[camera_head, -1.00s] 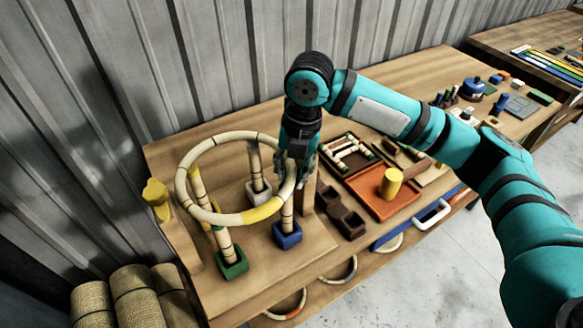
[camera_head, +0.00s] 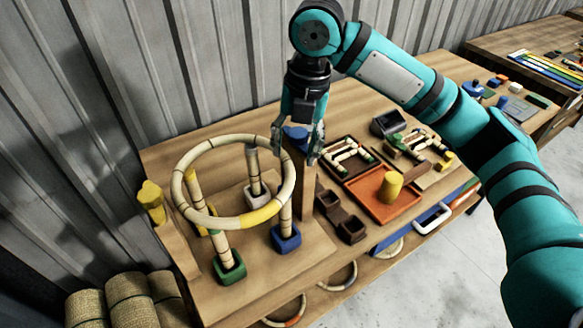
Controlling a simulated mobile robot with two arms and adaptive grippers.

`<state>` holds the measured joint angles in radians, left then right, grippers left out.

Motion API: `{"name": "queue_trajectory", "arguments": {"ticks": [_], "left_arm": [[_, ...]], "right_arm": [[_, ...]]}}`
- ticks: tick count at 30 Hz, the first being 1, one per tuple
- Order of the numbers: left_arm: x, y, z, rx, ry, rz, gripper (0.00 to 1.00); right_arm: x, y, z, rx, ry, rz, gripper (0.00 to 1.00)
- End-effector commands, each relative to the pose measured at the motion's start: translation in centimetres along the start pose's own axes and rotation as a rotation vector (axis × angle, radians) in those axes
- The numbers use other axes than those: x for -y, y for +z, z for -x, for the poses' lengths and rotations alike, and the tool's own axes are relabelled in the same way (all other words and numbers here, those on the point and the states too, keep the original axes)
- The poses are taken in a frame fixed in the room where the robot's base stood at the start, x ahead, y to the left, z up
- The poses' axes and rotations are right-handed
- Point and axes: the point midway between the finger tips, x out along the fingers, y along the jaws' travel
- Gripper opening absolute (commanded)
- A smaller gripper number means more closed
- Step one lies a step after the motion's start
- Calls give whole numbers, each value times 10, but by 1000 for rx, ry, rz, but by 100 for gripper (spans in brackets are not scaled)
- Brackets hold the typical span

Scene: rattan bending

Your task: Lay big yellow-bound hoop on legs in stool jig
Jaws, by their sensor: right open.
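The big pale rattan hoop with a yellow binding (camera_head: 262,213) lies roughly level over the upright legs of the stool jig. One leg stands in a green socket block (camera_head: 229,266), one in a blue block (camera_head: 286,238) and one in a grey block (camera_head: 257,193). Another leg at the left is partly hidden by the hoop. The hoop appears to rest on the leg tops, though exact contact at each leg is unclear. My right gripper (camera_head: 298,150) is open and empty, pointing down just above and behind the hoop's right rim. My left gripper is out of view.
A wooden post (camera_head: 307,190) stands right of the hoop. A yellow knob-like piece (camera_head: 150,197) stands at the left.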

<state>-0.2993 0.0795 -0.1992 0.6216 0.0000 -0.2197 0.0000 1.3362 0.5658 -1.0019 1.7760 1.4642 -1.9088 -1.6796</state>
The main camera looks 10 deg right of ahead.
Motion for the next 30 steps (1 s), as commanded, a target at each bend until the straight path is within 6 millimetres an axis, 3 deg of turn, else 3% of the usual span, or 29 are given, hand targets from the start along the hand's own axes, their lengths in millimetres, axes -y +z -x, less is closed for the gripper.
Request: {"name": "queue_trajectory", "arguments": {"ticks": [4,9,30], "left_arm": [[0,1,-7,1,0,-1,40],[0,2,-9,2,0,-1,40],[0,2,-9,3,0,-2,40]], "right_arm": [[-1,0,26,2,1,0,47],[-1,0,42,0,1,-1,47],[0,0,45,-1,-1,-1,47]]}}
